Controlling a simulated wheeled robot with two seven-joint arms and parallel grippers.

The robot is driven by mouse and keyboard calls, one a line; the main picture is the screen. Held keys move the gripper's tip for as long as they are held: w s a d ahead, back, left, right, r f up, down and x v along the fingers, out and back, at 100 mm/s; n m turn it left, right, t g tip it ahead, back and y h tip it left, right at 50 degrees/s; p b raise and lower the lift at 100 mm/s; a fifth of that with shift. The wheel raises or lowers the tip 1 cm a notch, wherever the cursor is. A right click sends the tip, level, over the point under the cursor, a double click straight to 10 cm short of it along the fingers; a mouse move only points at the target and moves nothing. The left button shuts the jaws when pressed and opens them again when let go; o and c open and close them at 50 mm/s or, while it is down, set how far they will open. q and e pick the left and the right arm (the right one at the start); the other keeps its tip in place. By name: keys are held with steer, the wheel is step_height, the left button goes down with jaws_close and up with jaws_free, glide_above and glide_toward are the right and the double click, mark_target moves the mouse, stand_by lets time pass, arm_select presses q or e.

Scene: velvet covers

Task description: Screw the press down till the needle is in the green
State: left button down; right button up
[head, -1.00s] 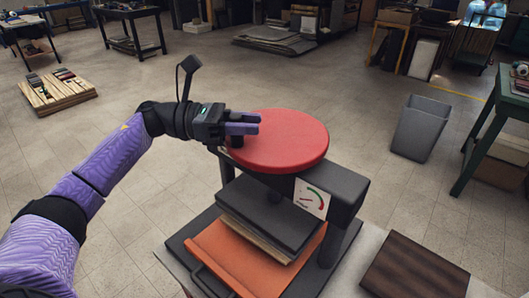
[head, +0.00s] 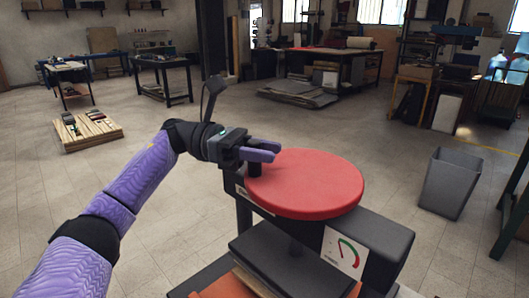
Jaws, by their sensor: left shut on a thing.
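The press has a dark frame (head: 385,240) with a round red wheel (head: 310,185) on top. A short dark handle (head: 254,166) stands up at the wheel's left edge. My left gripper (head: 264,150) comes in from the left and is shut on this handle; its purple fingers partly hide it. A white gauge card (head: 344,250) on the press front has a green arc and red marks; the needle's exact place is too small to tell. Below the wheel is a black plate (head: 285,260), with orange material (head: 222,288) under it, cut off by the picture's bottom. My right gripper is not in view.
A grey bin (head: 450,183) stands on the floor at the right, beside a dark green table (head: 512,205). Work tables and shelves line the back. The floor around the press is mostly clear.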

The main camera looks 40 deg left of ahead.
arm_select(q)
steer(key=shift+r, duration=0.1)
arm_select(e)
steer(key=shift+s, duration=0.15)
arm_select(q)
steer(key=c, duration=0.8)
jaws_free()
steer(key=o, duration=0.4)
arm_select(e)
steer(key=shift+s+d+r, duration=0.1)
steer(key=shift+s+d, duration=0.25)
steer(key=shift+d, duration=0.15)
arm_select(q)
steer(key=v, duration=1)
steer(key=shift+p, duration=0.3)
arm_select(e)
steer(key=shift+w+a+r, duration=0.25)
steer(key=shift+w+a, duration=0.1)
